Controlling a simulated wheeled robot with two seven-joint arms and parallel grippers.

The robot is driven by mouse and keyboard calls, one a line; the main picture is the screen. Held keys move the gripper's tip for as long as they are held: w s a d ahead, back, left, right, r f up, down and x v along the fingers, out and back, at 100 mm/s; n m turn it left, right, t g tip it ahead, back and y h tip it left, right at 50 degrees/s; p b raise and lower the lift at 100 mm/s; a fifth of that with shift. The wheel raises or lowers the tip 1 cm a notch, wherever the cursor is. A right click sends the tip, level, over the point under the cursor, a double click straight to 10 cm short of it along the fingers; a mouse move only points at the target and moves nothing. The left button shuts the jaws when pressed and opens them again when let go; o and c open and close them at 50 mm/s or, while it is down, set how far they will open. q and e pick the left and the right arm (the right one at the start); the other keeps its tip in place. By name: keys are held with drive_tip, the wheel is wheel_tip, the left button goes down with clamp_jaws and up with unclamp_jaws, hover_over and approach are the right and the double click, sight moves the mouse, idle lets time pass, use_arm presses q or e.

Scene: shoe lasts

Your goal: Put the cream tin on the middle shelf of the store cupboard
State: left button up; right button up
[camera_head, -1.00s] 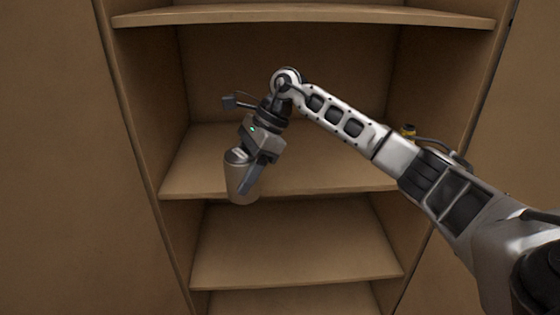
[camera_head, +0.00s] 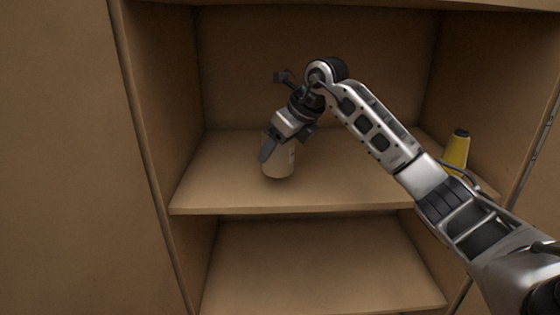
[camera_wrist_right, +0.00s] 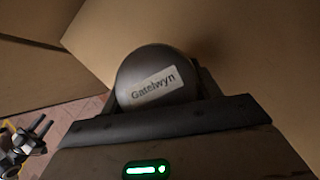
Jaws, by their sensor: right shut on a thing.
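The cream tin (camera_head: 279,166) is in my right gripper (camera_head: 277,150), which is shut on it. In the head view it is slightly tilted over the shelf board (camera_head: 220,190) of the store cupboard, inside the front edge. I cannot tell whether its base touches the board. In the right wrist view the tin's round grey end (camera_wrist_right: 150,72) shows with a label reading "Gatelwyn". My left gripper (camera_wrist_right: 43,126) shows at the lower left of the right wrist view, small, with its two fingers apart and nothing between them. It is out of the head view.
A yellow container with a dark top (camera_head: 456,152) stands at the shelf's right, partly behind my right arm. Another board (camera_head: 320,260) lies below and one (camera_head: 400,4) above. The cupboard's left side wall (camera_head: 165,100) is near. The shelf left of the tin is clear.

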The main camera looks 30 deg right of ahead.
sight(277, 158)
wheel_tip(277, 158, down, 3)
drive_tip(key=shift+r, duration=0.15)
drive_tip(key=shift+f, duration=0.25)
use_arm(q)
drive_tip(key=shift+d+f, duration=0.25)
drive_tip(key=shift+f, duration=0.45)
use_arm(e)
drive_tip(key=o, duration=1.2)
use_arm(q)
drive_tip(key=shift+w+r, duration=0.1)
drive_tip(key=shift+w, duration=0.05)
drive_tip(key=shift+r, duration=0.1)
